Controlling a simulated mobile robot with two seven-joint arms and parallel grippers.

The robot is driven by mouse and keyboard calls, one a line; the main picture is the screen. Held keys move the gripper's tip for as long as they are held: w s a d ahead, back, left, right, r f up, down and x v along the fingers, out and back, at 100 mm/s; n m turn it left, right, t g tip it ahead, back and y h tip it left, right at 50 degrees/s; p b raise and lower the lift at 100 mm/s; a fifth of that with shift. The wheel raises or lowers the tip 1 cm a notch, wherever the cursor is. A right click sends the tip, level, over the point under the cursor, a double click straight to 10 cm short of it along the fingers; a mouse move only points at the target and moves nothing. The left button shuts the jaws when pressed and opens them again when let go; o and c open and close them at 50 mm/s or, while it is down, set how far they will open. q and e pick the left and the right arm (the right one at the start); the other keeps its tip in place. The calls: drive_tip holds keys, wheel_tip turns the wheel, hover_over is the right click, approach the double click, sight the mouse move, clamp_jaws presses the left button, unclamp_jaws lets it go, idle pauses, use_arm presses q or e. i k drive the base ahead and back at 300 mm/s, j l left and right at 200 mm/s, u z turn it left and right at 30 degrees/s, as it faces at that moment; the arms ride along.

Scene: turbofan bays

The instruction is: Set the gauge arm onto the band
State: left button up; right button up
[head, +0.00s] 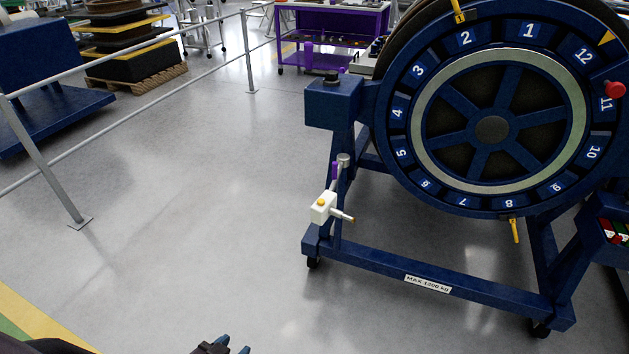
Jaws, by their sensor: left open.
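A white box with a yellow button and a short rod (323,207), which looks like the gauge arm, sits on a post on the left leg of the blue stand. A pale grey ring (421,110), perhaps the band, runs around the spoked centre of the numbered blue wheel (400,112). My left gripper (233,345) shows at the bottom edge, open, with only its finger ends visible. It is well apart from the white box and the wheel, with nothing seen between its fingers. My right gripper is out of view.
The blue stand's lower beam (380,267) crosses low on castors. A red knob (614,90) is at the wheel's right. A grey railing (150,68) runs along the left. A purple bench (330,38) stands behind. The floor (190,220) between is clear.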

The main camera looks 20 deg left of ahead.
sight(320, 214)
drive_tip(key=j, duration=0.65)
drive_tip(key=i+j, duration=0.15)
drive_tip(key=j, duration=0.5)
drive_tip(key=j+u, duration=0.15)
drive_tip(key=j, duration=0.25)
drive_tip(key=i+j+u, duration=0.15)
drive_tip(key=j, duration=0.25)
drive_tip(key=i+j+u, duration=0.15)
drive_tip(key=j, duration=0.2)
